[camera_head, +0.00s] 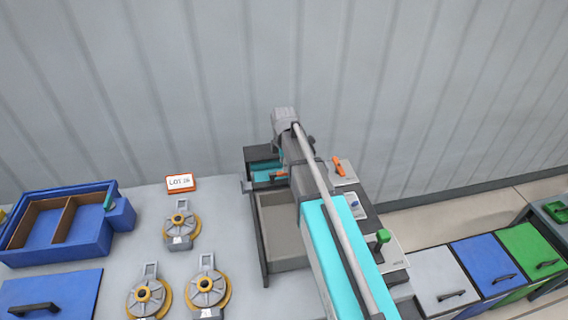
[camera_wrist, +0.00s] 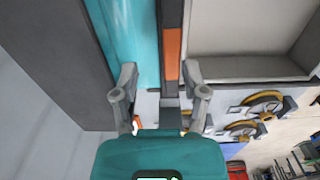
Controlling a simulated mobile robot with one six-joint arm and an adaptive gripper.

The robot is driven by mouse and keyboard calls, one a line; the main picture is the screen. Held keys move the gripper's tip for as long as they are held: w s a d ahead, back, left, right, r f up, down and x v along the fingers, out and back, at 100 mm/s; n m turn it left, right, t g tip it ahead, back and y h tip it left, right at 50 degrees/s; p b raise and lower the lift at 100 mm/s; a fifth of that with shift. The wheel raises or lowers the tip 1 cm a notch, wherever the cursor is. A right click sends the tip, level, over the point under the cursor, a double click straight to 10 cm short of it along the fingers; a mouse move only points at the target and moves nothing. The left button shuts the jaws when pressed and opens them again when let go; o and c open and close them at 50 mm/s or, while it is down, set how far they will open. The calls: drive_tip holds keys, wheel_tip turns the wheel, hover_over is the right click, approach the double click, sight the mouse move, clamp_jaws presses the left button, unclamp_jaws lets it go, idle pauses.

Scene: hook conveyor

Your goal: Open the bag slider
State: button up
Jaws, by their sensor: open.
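In the wrist view, a dark bar with an orange piece (camera_wrist: 172,53), which looks like the bag slider, runs down between my gripper's fingertips. A glossy teal surface (camera_wrist: 125,35), perhaps the bag, lies left of the bar. My gripper (camera_wrist: 160,72) is open, with one finger on each side of the bar; I cannot tell whether either touches it. In the head view, a small orange piece (camera_head: 281,176) and a teal surface (camera_head: 264,166) show at the dark box by the wall. My arm hides much of that area.
An open grey bin (camera_head: 284,233) stands beside my arm. Several round parts with yellow rings (camera_head: 207,285) and a blue divided tray (camera_head: 65,248) are at left. A panel with orange, blue and green handles (camera_head: 382,236) is at right. The wall is close behind.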

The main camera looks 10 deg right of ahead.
sight(284, 179)
wheel_tip(284, 179, up, 14)
drive_tip(key=p, duration=1.3)
drive_tip(key=shift+f, duration=0.2)
idle(0.7)
drive_tip(key=shift+s+f, duration=0.1)
idle(0.5)
drive_tip(key=s+d+f+m+b, duration=0.1)
drive_tip(key=s+f+m+b, duration=1.3)
drive_tip(key=s+m, duration=0.4)
drive_tip(key=shift+s+d+f, duration=0.15)
drive_tip(key=shift+s+d, duration=0.05)
drive_tip(key=shift+s, duration=0.45)
